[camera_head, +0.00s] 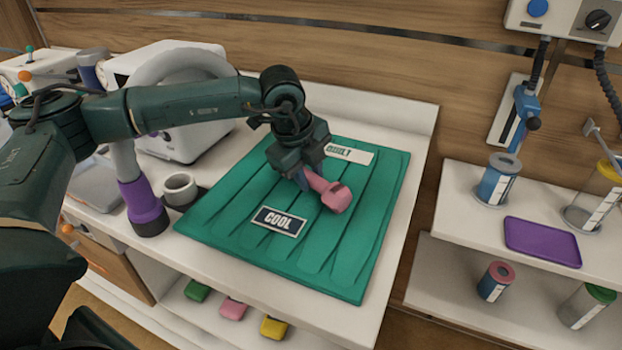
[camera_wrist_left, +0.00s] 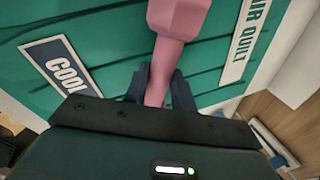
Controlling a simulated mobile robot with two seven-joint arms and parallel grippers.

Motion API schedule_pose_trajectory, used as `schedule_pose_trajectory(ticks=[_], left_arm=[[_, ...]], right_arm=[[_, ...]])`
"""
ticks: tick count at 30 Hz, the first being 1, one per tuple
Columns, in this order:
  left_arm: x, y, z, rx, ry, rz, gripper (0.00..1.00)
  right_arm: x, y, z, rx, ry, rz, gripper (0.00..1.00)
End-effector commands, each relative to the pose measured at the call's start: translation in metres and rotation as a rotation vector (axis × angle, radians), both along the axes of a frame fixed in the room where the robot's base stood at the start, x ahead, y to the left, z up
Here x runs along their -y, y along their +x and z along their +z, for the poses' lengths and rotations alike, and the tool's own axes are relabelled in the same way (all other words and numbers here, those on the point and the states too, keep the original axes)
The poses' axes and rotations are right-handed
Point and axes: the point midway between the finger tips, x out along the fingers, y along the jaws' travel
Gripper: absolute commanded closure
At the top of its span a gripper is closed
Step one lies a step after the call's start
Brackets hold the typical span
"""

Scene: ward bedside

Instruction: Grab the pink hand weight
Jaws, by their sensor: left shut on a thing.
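The pink hand weight (camera_head: 337,197) is over the green quilted mat (camera_head: 225,215), toward its upper right part. My left gripper (camera_head: 306,178) reaches it from above and is shut on its narrow handle. In the left wrist view the weight (camera_wrist_left: 178,18) extends upward from between the two dark fingers (camera_wrist_left: 160,88), with one thick head showing. Its other end is hidden by the gripper body. I cannot tell whether the weight touches the mat. My right gripper is not in view.
A purple-based post (camera_head: 145,208) and a small grey cup (camera_head: 180,189) stand left of the mat. A white machine (camera_head: 170,140) is behind. At right, a shelf holds a blue canister (camera_head: 497,182) and a purple tray (camera_head: 542,242).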

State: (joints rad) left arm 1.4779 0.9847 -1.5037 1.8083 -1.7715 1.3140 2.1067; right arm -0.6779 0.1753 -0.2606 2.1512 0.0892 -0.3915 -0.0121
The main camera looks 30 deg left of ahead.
Motion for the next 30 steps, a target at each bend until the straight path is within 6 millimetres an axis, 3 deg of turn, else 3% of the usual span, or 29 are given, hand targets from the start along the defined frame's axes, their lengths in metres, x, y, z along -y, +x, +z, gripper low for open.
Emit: schedule_pose_trajectory(ticks=[6, 20, 30], left_arm=[[0.0, 0.0, 0.0, 0.0, 0.0, 0.001, 1.0], [0.0, 0.001, 0.006, 0.005, -0.002, 0.001, 1.0], [0.0, 0.001, 0.065, 0.008, -0.003, 0.001, 1.0]], right_arm=[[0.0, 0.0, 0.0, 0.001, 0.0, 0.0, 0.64], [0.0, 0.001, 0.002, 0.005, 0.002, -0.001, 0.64], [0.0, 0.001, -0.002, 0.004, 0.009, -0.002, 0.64]])
